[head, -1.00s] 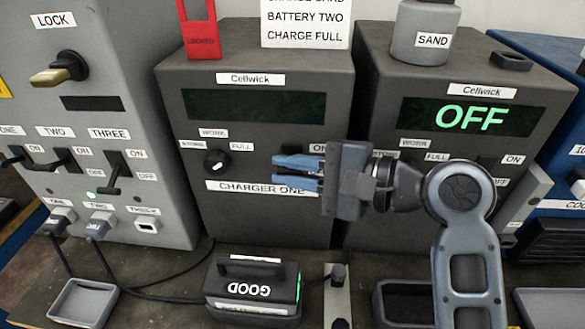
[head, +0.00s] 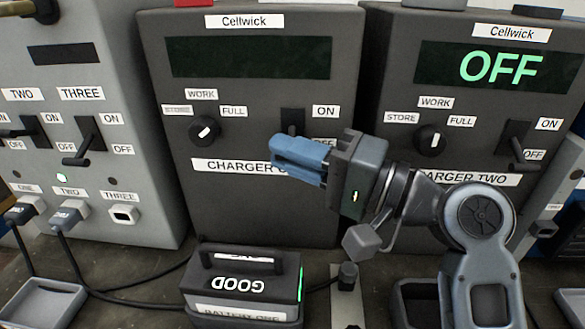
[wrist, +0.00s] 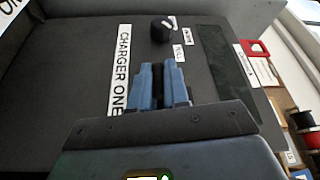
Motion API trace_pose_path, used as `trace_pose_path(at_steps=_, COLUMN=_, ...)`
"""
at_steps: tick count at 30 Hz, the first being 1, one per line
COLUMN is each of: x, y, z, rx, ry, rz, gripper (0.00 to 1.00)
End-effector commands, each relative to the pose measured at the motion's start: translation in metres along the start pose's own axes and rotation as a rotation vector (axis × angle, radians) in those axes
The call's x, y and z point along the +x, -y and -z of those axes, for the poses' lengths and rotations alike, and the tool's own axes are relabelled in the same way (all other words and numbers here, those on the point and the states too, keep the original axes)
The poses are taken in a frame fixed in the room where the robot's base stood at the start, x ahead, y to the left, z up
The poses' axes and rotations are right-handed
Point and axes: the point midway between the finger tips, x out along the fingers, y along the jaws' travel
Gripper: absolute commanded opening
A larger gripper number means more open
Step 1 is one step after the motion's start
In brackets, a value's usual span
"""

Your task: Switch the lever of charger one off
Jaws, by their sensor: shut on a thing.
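Charger one (head: 270,215) is a dark grey box with a blank display (head: 248,57) and the label "CHARGER ONE" (head: 225,167), partly hidden by my fingers. The upper end of its lever slot (head: 292,121) shows beside the ON label (head: 326,112). The OFF label (head: 324,143) is partly covered by my gripper (head: 285,155). My gripper is at the lower part of the slot, its blue fingers shut on the lever. In the wrist view the fingers (wrist: 159,85) have a dark strip between them, the lever (wrist: 158,82). Most of the lever is hidden.
Charger two (head: 395,200) stands at the right with OFF lit in green. A knob (head: 204,131) sits left of my fingers. Battery one (head: 245,283), reading GOOD, stands below on the bench. A grey switch box (head: 150,190) with cables is at the left.

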Motion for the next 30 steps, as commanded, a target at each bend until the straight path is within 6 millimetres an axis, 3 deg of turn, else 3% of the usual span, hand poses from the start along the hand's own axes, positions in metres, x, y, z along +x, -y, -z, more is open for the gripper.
trace_pose_path(at_steps=1, x=-0.0006, y=-0.0081, z=-0.0011, rx=-0.005, ry=0.002, rz=-0.004, gripper=0.00)
trace_pose_path(at_steps=18, x=-0.0002, y=-0.0073, z=-0.0001, rx=-0.030, ry=0.001, rz=0.005, gripper=0.00)
trace_pose_path(at_steps=19, x=-0.0002, y=-0.0073, z=-0.0001, rx=-0.030, ry=0.001, rz=0.005, gripper=0.18)
trace_pose_path(at_steps=21, x=-0.0002, y=-0.0069, z=0.0000, rx=-0.030, ry=0.001, rz=0.006, gripper=0.25)
trace_pose_path(at_steps=26, x=-0.0001, y=-0.0050, z=0.0002, rx=-0.033, ry=0.001, rz=0.009, gripper=0.39)
trace_pose_path(at_steps=30, x=0.0000, y=-0.0037, z=0.0003, rx=-0.034, ry=0.000, rz=0.011, gripper=0.39)
